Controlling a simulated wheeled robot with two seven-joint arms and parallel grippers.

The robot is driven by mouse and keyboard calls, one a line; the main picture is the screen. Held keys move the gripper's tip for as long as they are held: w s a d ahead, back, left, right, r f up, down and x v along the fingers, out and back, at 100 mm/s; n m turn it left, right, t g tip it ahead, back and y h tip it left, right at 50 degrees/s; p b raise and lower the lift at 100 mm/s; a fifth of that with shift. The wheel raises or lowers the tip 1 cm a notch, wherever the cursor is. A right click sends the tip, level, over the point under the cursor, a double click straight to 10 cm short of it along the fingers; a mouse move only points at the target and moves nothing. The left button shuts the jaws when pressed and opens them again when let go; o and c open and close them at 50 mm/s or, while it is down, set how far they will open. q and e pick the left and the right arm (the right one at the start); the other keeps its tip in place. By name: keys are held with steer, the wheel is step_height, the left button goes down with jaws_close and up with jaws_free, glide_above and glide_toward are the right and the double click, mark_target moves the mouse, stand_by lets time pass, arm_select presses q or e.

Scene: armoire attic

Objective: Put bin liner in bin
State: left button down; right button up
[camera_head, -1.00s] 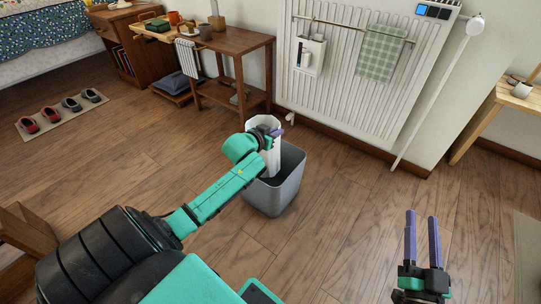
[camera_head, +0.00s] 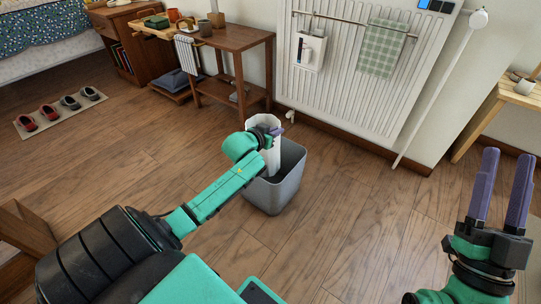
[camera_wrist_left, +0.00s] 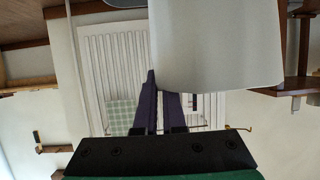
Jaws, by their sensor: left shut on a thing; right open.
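The white bin liner (camera_head: 263,122) is an upright, open-ended sleeve. Its lower part is inside the grey bin (camera_head: 272,196), and its top stands above the rim. My left gripper (camera_head: 279,131) is at the liner's upper part, shut on it. In the left wrist view the liner (camera_wrist_left: 222,45) is a large pale shape beside the purple fingers of the left gripper (camera_wrist_left: 158,90). Whether the liner touches the bin's floor is hidden. My right gripper (camera_head: 507,153) is open and empty, over the floor at the right.
A white radiator (camera_head: 340,85) with a checked towel (camera_head: 381,50) is behind the bin. A wooden side table (camera_head: 235,42) stands at the back left, and a wooden bench (camera_head: 500,100) at the right. Shoes lie on a mat (camera_head: 62,124) at far left. Floor around the bin is clear.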

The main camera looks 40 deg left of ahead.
steer(key=shift+s+r, duration=0.15)
steer(key=shift+r, duration=0.3)
